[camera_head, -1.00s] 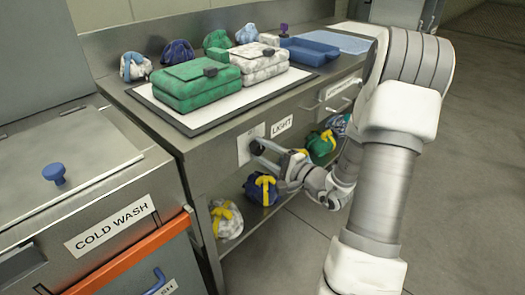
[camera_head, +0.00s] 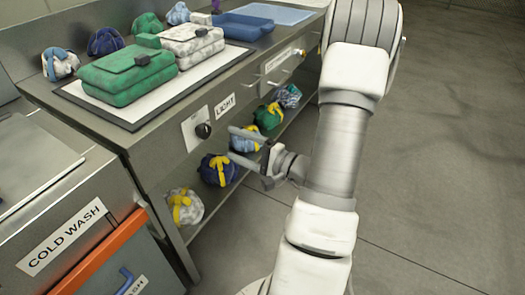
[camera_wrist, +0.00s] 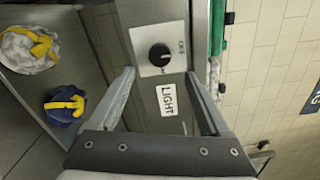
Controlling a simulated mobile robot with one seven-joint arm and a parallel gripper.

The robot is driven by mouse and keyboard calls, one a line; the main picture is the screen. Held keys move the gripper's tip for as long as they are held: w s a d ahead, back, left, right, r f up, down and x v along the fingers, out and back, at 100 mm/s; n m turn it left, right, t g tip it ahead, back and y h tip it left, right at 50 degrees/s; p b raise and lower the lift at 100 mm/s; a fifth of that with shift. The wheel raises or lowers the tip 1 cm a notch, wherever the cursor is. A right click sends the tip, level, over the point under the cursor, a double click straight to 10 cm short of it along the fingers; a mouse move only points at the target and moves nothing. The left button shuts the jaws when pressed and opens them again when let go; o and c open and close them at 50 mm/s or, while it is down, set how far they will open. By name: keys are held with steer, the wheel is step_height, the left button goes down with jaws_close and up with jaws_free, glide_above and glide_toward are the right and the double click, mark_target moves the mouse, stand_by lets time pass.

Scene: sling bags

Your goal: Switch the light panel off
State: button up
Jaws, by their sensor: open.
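A black round knob (camera_head: 203,130) sits on a pale switch plate (camera_head: 189,133) on the bench front, beside a LIGHT label (camera_head: 224,106). The knob (camera_wrist: 159,54) shows face-on in the wrist view; its small plate markings are too small to read surely. A flat white panel (camera_head: 137,122) in a dark frame lies on the bench top; I cannot tell whether it is lit. My gripper (camera_head: 230,143) is open and empty, apart from the knob and to its right in the head view. In the wrist view its fingers (camera_wrist: 160,73) stand either side, short of the knob.
Green (camera_head: 127,75) and white (camera_head: 192,43) bags lie on the panel. A blue tray (camera_head: 243,27) is further back. Wrapped bundles fill the lower shelf, including a dark blue one (camera_head: 217,170) near my gripper. A COLD WASH unit (camera_head: 60,240) stands left. The floor right is clear.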

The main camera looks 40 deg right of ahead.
steer(key=p+v, duration=0.1)
steer(key=v, duration=0.7)
